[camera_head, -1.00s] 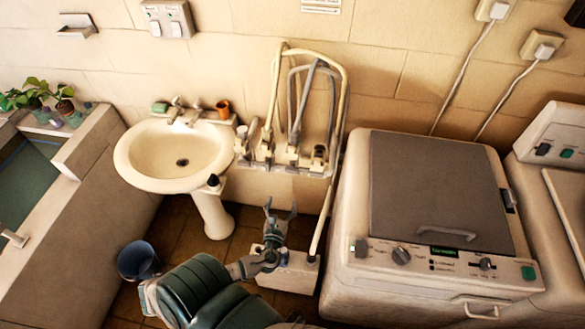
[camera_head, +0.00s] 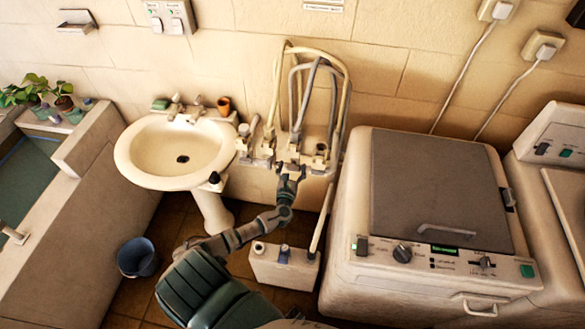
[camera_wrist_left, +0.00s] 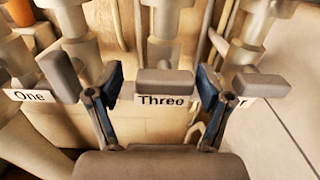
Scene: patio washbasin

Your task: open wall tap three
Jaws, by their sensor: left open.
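In the left wrist view the grey handle of wall tap three (camera_wrist_left: 165,82) sits in the middle, level, with the label "Three" (camera_wrist_left: 162,99) just below it. My left gripper (camera_wrist_left: 161,76) is open, with one blue-padded finger on each side of this handle. Gaps show between fingers and handle, so the gripper is not closed on it. In the head view my left gripper (camera_head: 290,176) is raised in front of the row of wall taps (camera_head: 293,152), overlapping the lower part of the middle ones. My right gripper is not in view.
A handle labelled "One" (camera_wrist_left: 62,76) and another handle (camera_wrist_left: 262,85), its label partly hidden, flank the fingers closely. A washbasin (camera_head: 135,172) stands left and a washing machine (camera_head: 345,230) right. A white container (camera_head: 285,268) and a blue bucket (camera_head: 137,258) are on the floor.

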